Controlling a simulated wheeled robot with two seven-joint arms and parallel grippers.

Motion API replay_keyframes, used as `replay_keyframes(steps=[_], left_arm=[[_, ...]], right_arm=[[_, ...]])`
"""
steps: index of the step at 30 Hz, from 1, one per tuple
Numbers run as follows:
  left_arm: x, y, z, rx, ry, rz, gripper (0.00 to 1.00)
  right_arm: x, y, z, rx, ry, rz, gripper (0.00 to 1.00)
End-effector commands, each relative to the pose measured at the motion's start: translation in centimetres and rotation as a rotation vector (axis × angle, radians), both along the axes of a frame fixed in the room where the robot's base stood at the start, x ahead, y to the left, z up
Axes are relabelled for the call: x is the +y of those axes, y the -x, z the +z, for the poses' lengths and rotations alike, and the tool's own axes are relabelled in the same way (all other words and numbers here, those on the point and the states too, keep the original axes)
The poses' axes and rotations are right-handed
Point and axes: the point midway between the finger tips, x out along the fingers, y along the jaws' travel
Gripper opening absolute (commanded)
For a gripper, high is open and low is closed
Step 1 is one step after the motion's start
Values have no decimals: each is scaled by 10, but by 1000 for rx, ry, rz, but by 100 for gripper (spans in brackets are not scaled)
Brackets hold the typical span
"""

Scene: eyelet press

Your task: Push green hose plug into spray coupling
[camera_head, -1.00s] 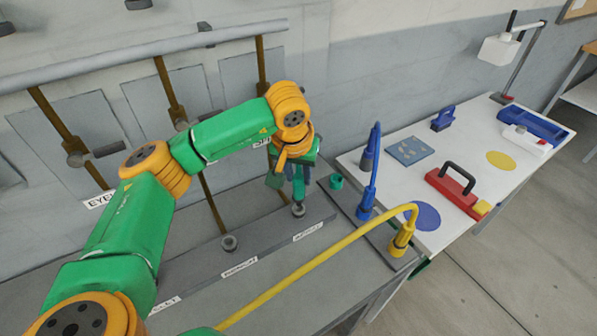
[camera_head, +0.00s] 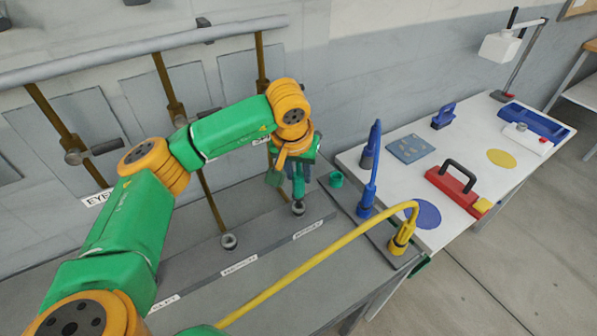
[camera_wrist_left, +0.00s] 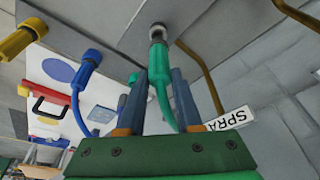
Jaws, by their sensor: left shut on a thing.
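The green hose plug (camera_head: 298,188) is upright in my left gripper (camera_head: 297,172), above the right-hand grey coupling (camera_head: 298,208) on the bench rail. In the left wrist view the fingers of the left gripper (camera_wrist_left: 161,92) are shut on the plug (camera_wrist_left: 160,72), one on each side. The plug's tip meets the mouth of the grey coupling (camera_wrist_left: 157,33); I cannot tell how deep it sits. The green hose (camera_wrist_left: 166,108) curves down from the plug between the fingers. A SPRAY sign (camera_wrist_left: 231,118) stands beside it. My right gripper is out of view.
Another grey coupling (camera_head: 229,241) sits left along the rail. Brown rods (camera_head: 210,200) and a wall pipe (camera_head: 120,62) lie behind.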

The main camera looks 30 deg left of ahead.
Motion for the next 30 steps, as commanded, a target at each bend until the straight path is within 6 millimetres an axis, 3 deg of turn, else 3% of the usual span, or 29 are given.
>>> replay_keyframes(steps=[30], left_arm=[[0, 0, -8, 0, 0, 0, 0]], right_arm=[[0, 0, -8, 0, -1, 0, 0]])
